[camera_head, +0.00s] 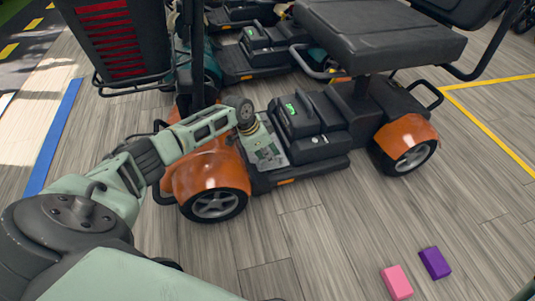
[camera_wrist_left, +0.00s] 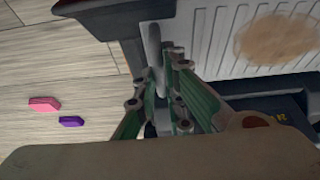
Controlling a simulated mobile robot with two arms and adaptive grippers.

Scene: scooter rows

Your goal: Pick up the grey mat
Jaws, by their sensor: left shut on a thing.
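The grey mat (camera_head: 272,157) lies on the footboard of the orange scooter (camera_head: 210,172), partly hidden by my left gripper. In the left wrist view the mat (camera_wrist_left: 215,45) is light grey and ribbed, with a brown stain. My left gripper (camera_head: 250,135) reaches in from the left over the front wheel cover. In the left wrist view my left gripper (camera_wrist_left: 170,60) is shut on the mat's near edge. The exact grip is partly hidden by the fingers. My right gripper is not in view.
A pink block (camera_head: 397,282) and a purple block (camera_head: 435,263) lie on the wooden floor at lower right. The scooter's seat (camera_head: 385,35) overhangs the footboard's back side. A basket (camera_head: 118,40) stands at upper left.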

